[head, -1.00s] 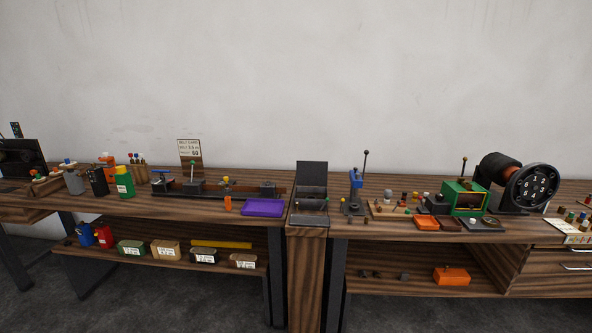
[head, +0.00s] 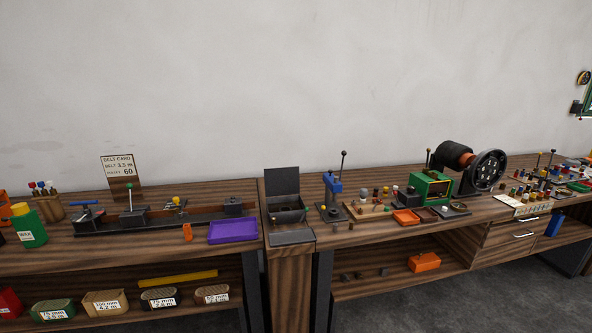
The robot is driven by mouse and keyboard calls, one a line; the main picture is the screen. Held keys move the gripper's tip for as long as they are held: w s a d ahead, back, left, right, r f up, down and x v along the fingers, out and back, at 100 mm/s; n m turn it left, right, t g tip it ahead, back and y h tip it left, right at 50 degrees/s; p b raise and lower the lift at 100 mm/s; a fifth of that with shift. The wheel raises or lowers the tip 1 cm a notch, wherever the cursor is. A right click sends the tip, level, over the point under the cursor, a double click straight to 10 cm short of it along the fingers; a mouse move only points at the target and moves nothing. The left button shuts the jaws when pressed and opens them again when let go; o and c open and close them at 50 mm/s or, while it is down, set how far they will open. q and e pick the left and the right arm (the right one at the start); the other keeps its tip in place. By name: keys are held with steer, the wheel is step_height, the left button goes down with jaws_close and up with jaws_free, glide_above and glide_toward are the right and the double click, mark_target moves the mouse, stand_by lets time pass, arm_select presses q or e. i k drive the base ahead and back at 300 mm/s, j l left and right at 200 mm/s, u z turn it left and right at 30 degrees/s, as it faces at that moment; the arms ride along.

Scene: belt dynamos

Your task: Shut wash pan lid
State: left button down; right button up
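The wash pan (head: 287,216) is a dark box on the workbench, near the middle of the head view, between the purple tray and the blue press. Its dark lid (head: 282,181) stands open, upright at the back of the pan. The inside of the pan is dark and its contents are hard to make out. Neither of my grippers shows in the head view.
The purple tray (head: 233,230) lies just left of the pan. The blue hand press (head: 333,197) with a tall lever stands just right of it. A dark plate (head: 292,238) lies in front of the pan. A belt card (head: 120,169) stands further left.

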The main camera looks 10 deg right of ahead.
mark_target(280, 180)
steer(key=i+j+z, duration=0.2)
steer(key=j, duration=0.2)
steer(key=i+j+z, duration=0.1)
steer(key=j+z, duration=0.15)
steer(key=j, duration=0.15)
steer(key=i+j+z, duration=0.2)
steer(key=j, duration=0.2)
steer(key=k, duration=0.1)
